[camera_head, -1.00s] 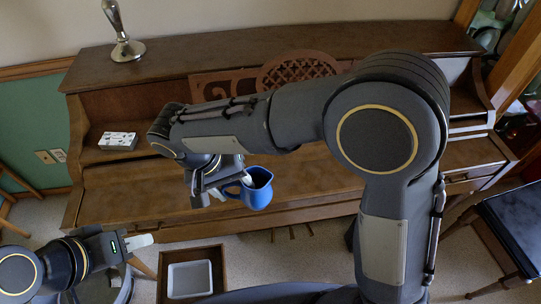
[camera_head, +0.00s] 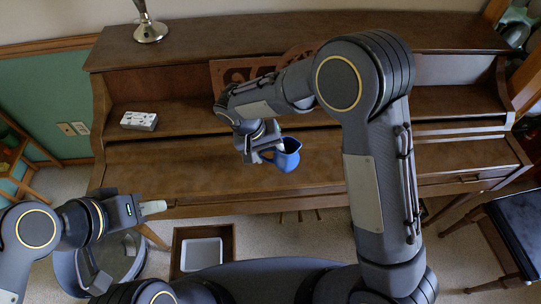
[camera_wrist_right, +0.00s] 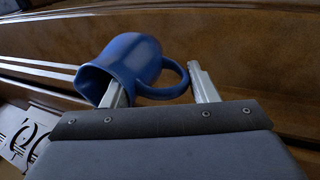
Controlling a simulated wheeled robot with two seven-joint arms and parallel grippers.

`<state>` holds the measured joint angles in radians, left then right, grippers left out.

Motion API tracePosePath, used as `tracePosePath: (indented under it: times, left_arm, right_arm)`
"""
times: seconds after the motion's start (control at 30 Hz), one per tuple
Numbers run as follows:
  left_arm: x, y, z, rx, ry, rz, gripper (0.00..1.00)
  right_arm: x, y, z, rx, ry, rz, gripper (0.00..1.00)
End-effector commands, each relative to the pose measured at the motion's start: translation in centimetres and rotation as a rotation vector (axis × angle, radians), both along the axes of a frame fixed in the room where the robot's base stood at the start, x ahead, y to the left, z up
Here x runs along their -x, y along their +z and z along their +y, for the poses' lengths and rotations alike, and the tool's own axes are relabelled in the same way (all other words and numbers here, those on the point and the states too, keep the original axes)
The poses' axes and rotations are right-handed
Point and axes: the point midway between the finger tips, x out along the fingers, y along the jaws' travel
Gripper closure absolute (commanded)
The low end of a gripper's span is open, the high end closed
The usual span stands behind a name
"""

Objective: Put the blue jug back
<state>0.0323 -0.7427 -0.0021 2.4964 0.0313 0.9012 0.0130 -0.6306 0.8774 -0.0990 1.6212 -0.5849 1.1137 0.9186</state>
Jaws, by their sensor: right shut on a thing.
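The blue jug (camera_head: 287,156) hangs in my right gripper (camera_head: 272,149), in front of or above the piano's closed lid. In the right wrist view the jug (camera_wrist_right: 132,62) is tilted, its open mouth to the lower left. Its handle lies between the two fingers of my right gripper (camera_wrist_right: 160,92).
The upright piano (camera_head: 200,172) fills the middle. A small patterned box (camera_head: 139,120) sits on its left shelf, and a silver lamp base (camera_head: 150,31) stands on top. A dark bench (camera_head: 515,232) stands at the right.

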Motion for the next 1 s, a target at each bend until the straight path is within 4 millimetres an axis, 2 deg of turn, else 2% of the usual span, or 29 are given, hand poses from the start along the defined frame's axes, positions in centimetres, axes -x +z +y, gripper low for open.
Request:
tracePosePath:
  times: [0.17, 0.4, 0.8, 0.83, 1.0]
  left_arm:
    - [0.0, 0.3, 0.0, 0.000, 0.000, 0.000, 0.64]
    - [0.0, 0.5, 0.0, 0.000, 0.000, 0.000, 0.64]
    - [0.0, -0.1, 0.0, 0.000, 0.000, 0.000, 0.64]
    - [0.0, 0.0, 0.0, 0.000, 0.000, 0.000, 0.64]
    - [0.0, 0.1, 0.0, 0.000, 0.000, 0.000, 0.64]
  right_arm:
    - [-0.7, -0.9, -0.5, 0.001, -0.001, 0.000, 0.90]
    - [-0.8, -4.0, -0.6, 0.002, 0.001, 0.000, 0.90]
    - [-0.8, -4.6, -0.5, 0.000, 0.001, -0.002, 0.90]
    - [-0.8, -4.5, -0.5, 0.000, 0.000, -0.001, 0.44]
    - [-0.8, -4.5, -0.5, 0.000, 0.000, -0.001, 0.24]
